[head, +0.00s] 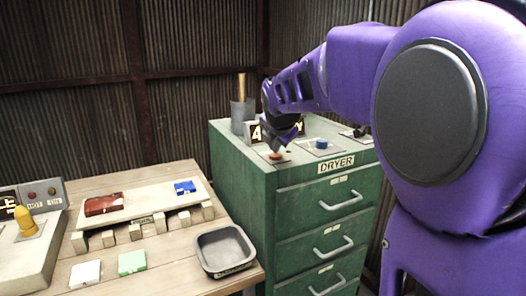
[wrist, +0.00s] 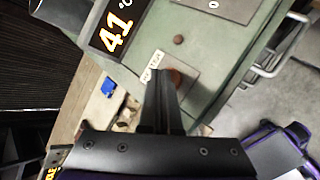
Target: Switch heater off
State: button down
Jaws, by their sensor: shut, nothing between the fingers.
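An orange-brown knob (head: 276,156) sits on a plate on top of the green dryer cabinet (head: 240,160), near its left front corner. It also shows in the wrist view (wrist: 177,77), partly hidden behind my fingers. A small white label (wrist: 152,66) lies beside it, too blurred to read. My gripper (head: 277,148) points down right above the knob; its fingers (wrist: 161,98) are shut and empty. I cannot tell whether they touch the knob. A small dark reddish-brown button or lamp (wrist: 179,40) is beside the plate.
A blue knob (head: 321,143) and a black control (head: 357,133) sit further right on the cabinet. A grey cylinder (head: 242,115) stands behind. The wooden table (head: 150,262) at left holds a grey tray (head: 225,250), coloured blocks and a panel with a yellow knob (head: 25,220).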

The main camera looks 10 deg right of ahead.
aim_at(275, 156)
notch_tip(275, 156, up, 6)
jog(key=p, duration=0.6)
jog(key=shift+r, duration=0.1)
